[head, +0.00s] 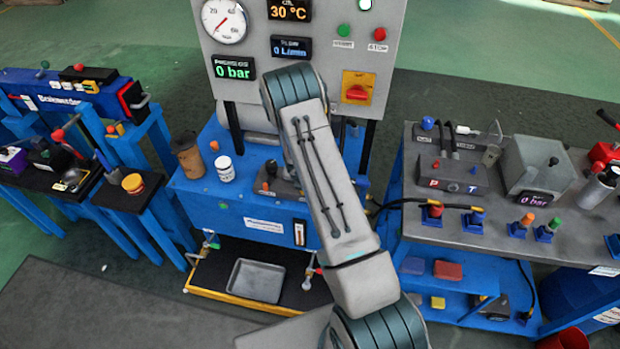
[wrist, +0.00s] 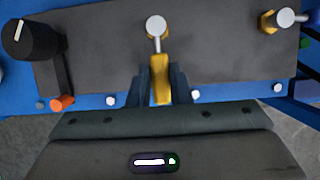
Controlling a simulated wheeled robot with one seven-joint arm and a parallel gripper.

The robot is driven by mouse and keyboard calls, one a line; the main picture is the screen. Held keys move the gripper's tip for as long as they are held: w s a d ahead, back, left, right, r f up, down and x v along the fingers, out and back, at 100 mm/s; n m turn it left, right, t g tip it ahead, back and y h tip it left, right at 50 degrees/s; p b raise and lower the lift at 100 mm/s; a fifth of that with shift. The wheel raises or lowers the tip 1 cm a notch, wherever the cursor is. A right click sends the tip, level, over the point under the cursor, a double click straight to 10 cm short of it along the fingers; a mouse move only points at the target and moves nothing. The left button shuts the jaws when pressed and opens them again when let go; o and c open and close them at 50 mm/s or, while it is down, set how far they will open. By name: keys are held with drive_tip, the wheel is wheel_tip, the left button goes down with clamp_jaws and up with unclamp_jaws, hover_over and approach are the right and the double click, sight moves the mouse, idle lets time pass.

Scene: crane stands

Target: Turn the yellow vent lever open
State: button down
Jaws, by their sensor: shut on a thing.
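The yellow lever (wrist: 160,70) shows in the middle of the wrist view. It points toward my gripper, below a round grey knob (wrist: 156,27) on a dark grey plate (wrist: 105,45). My gripper (wrist: 161,88) is shut on the yellow lever, with one dark finger on each side of it. In the head view my arm covers the lever and my gripper.
A second yellow fitting (wrist: 268,20) sits to the right on the plate. A black knob (wrist: 20,38) and an orange-tipped lever (wrist: 62,103) are on the left. The blue power unit (head: 255,212) carries a brown cup (head: 188,158) and a white jar (head: 225,169).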

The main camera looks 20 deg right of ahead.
idle(0.4)
drive_tip(key=c, duration=1.3)
unclamp_jaws()
drive_tip(key=p+v, duration=0.3)
drive_tip(key=v, duration=1)
drive_tip(key=shift+s+r, duration=0.2)
drive_tip(key=shift+r, duration=0.15)
